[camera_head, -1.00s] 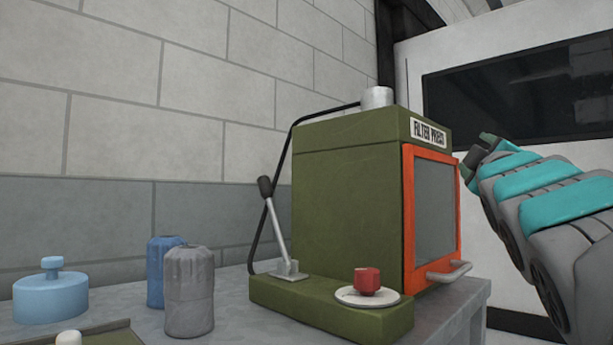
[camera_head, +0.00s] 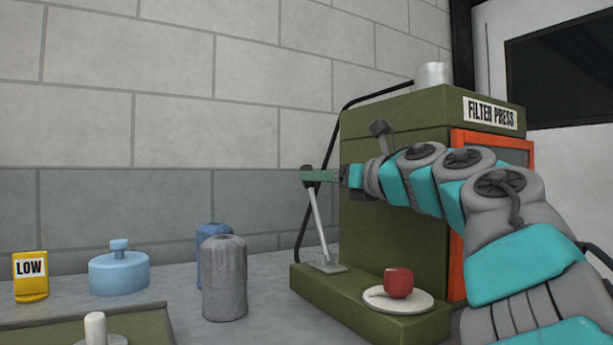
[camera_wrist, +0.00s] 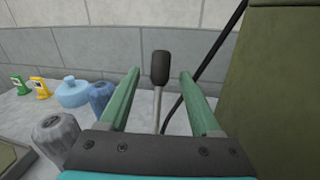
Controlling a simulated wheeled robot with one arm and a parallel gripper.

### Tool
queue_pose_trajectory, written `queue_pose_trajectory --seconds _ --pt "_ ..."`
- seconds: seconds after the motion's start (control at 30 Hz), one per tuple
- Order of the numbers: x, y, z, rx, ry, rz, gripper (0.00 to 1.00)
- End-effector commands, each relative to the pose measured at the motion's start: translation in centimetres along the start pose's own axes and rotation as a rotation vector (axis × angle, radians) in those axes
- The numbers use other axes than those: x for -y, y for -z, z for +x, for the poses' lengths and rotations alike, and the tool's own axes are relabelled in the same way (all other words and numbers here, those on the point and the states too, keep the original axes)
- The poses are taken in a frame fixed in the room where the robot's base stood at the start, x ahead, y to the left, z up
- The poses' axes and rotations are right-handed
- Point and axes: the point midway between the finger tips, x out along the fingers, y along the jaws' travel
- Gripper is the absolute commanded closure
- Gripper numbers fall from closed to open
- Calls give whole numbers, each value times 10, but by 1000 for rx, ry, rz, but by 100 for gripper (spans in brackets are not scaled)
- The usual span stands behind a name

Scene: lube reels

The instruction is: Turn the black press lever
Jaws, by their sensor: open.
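The press lever is a slim metal rod (camera_head: 318,222) with a black knob at its top, rising from a small plate on the green base of the filter press (camera_head: 365,215). It leans slightly to the left in the head view. My gripper (camera_head: 308,175) is level with the knob and largely covers it there. In the wrist view the black knob (camera_wrist: 160,67) stands between the two green fingers of my gripper (camera_wrist: 159,90), near their tips. The fingers are open, with a visible gap on both sides of the knob.
A grey canister (camera_head: 224,280), a blue canister (camera_head: 207,262), a light blue pot (camera_head: 119,274) and a yellow LOW sign (camera_head: 30,278) stand left. A black hose (camera_wrist: 205,68) runs behind the lever.

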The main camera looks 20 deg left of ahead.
Motion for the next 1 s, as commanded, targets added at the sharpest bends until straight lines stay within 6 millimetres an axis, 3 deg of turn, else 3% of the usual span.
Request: queue_pose_trajectory --seconds 0.5,1.0 --pt "0 -3 62 1 -2 5 36" --pt "1 -2 74 6 3 4 36"
